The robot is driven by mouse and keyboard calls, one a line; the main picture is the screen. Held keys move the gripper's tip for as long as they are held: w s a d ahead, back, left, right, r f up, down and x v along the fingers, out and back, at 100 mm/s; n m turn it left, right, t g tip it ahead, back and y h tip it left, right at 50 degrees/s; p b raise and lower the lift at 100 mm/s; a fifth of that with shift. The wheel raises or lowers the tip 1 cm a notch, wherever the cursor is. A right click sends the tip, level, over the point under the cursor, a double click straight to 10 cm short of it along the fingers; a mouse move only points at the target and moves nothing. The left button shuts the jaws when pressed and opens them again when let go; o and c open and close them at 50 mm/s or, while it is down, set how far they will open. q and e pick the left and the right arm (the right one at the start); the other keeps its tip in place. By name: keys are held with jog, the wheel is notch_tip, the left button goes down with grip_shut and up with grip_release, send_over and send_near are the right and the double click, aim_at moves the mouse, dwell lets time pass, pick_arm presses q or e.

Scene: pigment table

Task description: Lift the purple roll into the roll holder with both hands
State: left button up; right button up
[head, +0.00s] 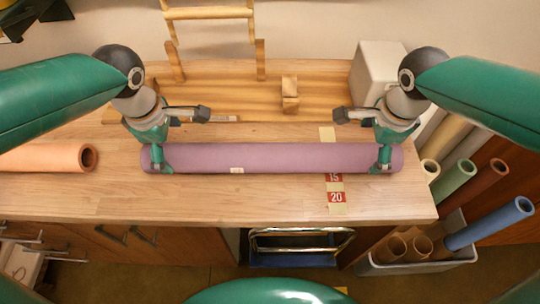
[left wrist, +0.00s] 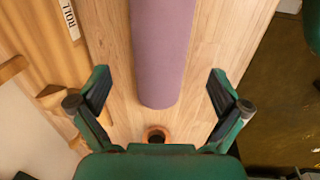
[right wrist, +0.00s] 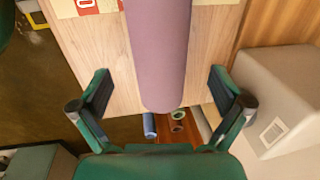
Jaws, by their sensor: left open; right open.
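The purple roll (head: 270,158) lies lengthwise across the wooden table, left to right. My left gripper (head: 182,138) is open over its left end, and my right gripper (head: 362,138) is open over its right end. In the left wrist view the roll (left wrist: 162,50) runs between the spread fingers, with gaps on both sides. The right wrist view shows the roll (right wrist: 160,50) likewise between open fingers. I cannot tell how far the fingertips reach down beside it. A wooden rack with upright posts (head: 261,60), seemingly the roll holder, stands behind; a partly hidden "ROLL" label (left wrist: 70,18) is on it.
An orange roll (head: 45,158) lies at the left. A pale box (head: 375,72) stands at the back right. Red number marks (head: 336,197) are at the front edge. Upright coloured rolls, including a blue one (head: 490,223), stand off the right edge. A folded step stool (head: 300,245) is below.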

aim_at(179, 157)
pick_arm(q)
jog(key=f, duration=0.4)
jog(key=w+f, duration=0.1)
jog(key=f, duration=0.1)
jog(key=shift+f, duration=0.25)
pick_arm(e)
jog(key=f, duration=0.4)
jog(key=w+f, duration=0.1)
jog(key=f, duration=0.1)
jog(key=shift+f, duration=0.25)
pick_arm(q)
jog(key=shift+c, duration=0.3)
pick_arm(e)
jog(key=shift+c, duration=0.3)
pick_arm(q)
jog(key=c, duration=1.7)
pick_arm(e)
jog(key=c, duration=1.7)
